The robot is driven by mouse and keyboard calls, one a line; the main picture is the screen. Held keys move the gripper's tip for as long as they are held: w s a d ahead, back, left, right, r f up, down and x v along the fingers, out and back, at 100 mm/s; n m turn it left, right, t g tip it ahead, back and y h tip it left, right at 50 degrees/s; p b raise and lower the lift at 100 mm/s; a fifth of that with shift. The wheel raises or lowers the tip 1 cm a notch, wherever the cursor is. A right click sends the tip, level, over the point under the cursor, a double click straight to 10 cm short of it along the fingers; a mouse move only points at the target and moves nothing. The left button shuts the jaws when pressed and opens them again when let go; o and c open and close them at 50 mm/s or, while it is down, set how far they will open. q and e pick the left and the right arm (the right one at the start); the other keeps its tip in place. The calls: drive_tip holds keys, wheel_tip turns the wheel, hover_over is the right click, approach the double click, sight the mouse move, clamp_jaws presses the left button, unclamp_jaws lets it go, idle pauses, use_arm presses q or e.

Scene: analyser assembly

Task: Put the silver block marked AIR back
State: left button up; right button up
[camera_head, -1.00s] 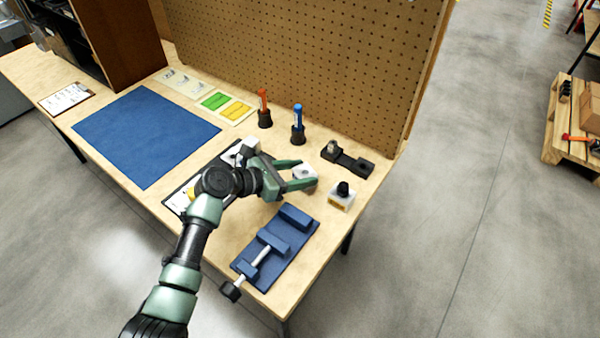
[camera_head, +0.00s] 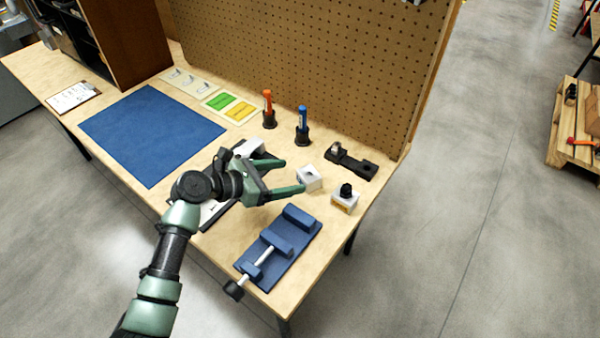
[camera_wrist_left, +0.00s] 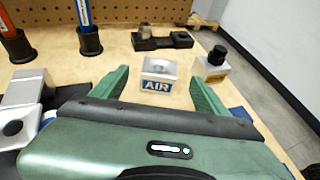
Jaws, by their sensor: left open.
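The silver block marked AIR (camera_wrist_left: 157,79) stands upright on the wooden bench, its blue label facing my left wrist camera. In the head view the silver block (camera_head: 309,178) sits just beyond the tips of my left gripper. My left gripper (camera_head: 295,176) is open and empty, with its fingers pointing at the block. In the left wrist view the fingers (camera_wrist_left: 160,90) spread to either side of the block, with a gap on both sides. My right gripper does not show.
A white block with a black knob (camera_head: 345,198) stands close right of the AIR block. A black fixture (camera_head: 350,161) lies behind. A blue vise (camera_head: 278,248) is in front. Two screwdrivers in holders, orange (camera_head: 268,108) and blue (camera_head: 302,125), stand by the pegboard (camera_head: 310,65).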

use_arm(q)
drive_tip(key=v, duration=0.6)
idle(0.4)
